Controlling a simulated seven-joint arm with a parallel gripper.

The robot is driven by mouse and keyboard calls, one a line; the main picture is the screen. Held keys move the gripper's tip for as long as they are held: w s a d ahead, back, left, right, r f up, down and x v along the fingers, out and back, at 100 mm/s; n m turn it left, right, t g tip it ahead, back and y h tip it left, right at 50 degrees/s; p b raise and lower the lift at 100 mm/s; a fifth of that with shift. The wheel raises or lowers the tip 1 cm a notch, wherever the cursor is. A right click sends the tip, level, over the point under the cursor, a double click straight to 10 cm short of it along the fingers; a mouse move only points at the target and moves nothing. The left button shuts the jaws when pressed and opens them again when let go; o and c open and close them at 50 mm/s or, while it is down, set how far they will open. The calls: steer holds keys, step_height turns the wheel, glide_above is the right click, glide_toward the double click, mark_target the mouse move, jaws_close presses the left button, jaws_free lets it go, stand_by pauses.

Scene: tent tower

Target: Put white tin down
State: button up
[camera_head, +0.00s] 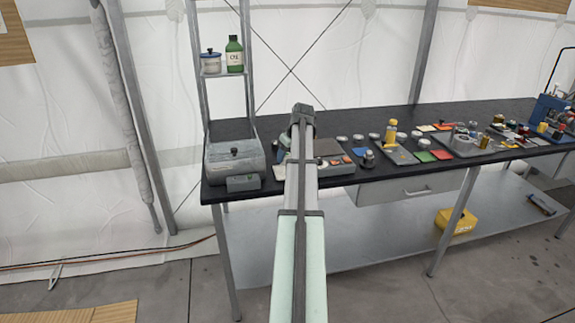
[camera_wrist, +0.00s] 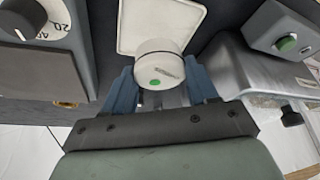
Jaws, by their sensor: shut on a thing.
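In the wrist view, a round white tin (camera_wrist: 158,62) with a green dot on its face sits between the two blue fingers of my gripper (camera_wrist: 163,78). My gripper is shut on it. A white square pad (camera_wrist: 150,14) with rounded corners lies right behind the tin. I cannot tell whether the tin touches the pad. In the head view, my arm reaches over the left part of the black bench and hides my gripper and the held tin.
A dial device (camera_wrist: 28,22) is close on the left in the wrist view, and a grey machine (camera_head: 234,162) with a green button (camera_wrist: 287,45) is close on the right. Several small tins, trays and coloured pads fill the black bench (camera_head: 380,174) to the right.

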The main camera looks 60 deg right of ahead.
steer(key=shift+f, duration=2.05)
steer(key=shift+f, duration=0.2)
steer(key=o, duration=1.2)
steer(key=shift+c, duration=0.2)
steer(key=shift+r, duration=0.2)
steer(key=v, duration=1.2)
steer(key=shift+w, duration=0.15)
